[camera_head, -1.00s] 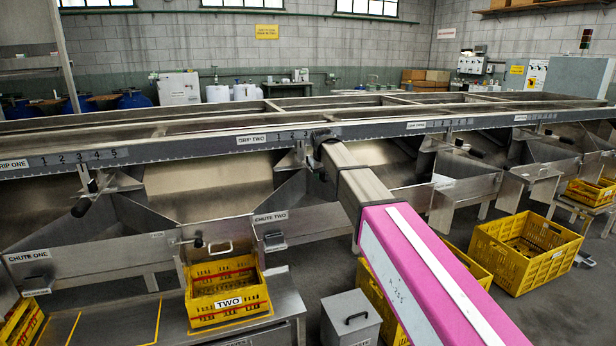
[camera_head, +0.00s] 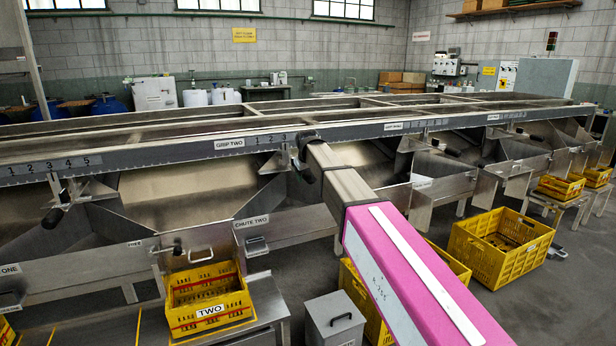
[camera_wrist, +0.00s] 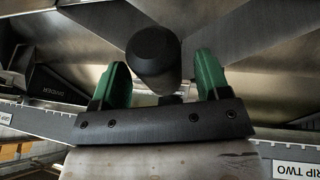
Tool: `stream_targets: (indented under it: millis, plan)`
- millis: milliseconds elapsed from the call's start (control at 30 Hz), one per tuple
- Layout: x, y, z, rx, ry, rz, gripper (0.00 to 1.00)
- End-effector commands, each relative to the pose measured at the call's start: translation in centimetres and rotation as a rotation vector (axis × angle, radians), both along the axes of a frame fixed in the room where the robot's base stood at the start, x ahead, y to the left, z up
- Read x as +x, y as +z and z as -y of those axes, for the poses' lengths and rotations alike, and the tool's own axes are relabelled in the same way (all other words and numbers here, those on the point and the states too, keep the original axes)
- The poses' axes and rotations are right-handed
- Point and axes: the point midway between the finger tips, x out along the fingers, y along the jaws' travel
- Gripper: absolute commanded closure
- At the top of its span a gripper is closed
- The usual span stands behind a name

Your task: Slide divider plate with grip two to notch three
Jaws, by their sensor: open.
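My gripper (camera_wrist: 160,85) is open, its two green fingers on either side of a round black knob in the wrist view. This knob (camera_wrist: 153,55) appears to be grip two. A small gap shows on each side of it. In the head view my arm reaches to the rail just right of the GRIP TWO label (camera_head: 229,143). The number strip (camera_head: 270,138) shows 1, 2 and 3. A steel bracket (camera_head: 284,156) hangs below about the 3, with a black knob (camera_head: 304,170) beside my arm's end. The divider plate itself is mostly hidden.
The long steel rail (camera_head: 350,131) runs across the view. Grip one's black knob (camera_head: 52,217) is at the left. Chute two (camera_head: 290,226) lies below the rail.

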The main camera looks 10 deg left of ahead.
Motion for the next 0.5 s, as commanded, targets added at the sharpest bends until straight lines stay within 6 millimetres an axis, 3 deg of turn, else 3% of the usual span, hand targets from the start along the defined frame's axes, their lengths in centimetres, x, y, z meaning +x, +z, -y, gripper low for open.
stream_targets:
  millis: [500]
  plan:
    - [-3.6, 7.7, 0.4, 0.000, 0.000, 0.002, 0.31]
